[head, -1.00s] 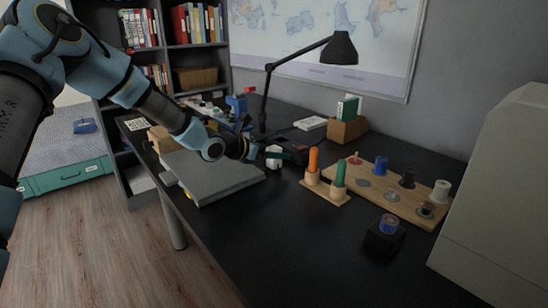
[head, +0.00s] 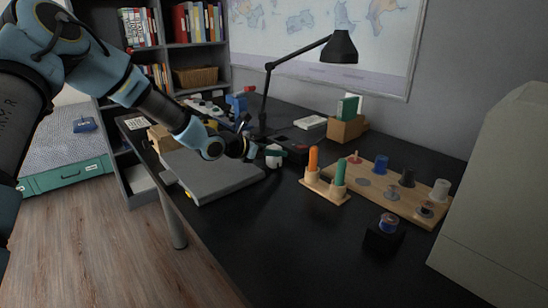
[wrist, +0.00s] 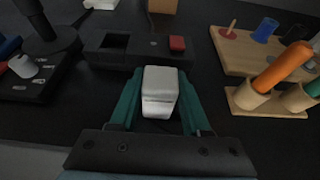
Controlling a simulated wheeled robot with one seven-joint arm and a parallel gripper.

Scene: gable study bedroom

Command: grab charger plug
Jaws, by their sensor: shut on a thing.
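The charger plug (wrist: 160,92) is a small white block. In the wrist view it sits between the two green fingers of my gripper (wrist: 160,108), which is shut on it. In the head view the white plug (head: 273,158) shows at the tip of my gripper (head: 280,154), over the black desk to the right of a grey flat slab. The gripper's fingers hide part of the plug's sides. I cannot tell whether its underside touches the desk.
A black tray with a red block (wrist: 177,43) lies just beyond the plug. A wooden holder with orange and green pegs (head: 325,185) and a pegboard with spools (head: 390,190) stand to the right. A black lamp (head: 339,48) rises behind. The desk's front middle is clear.

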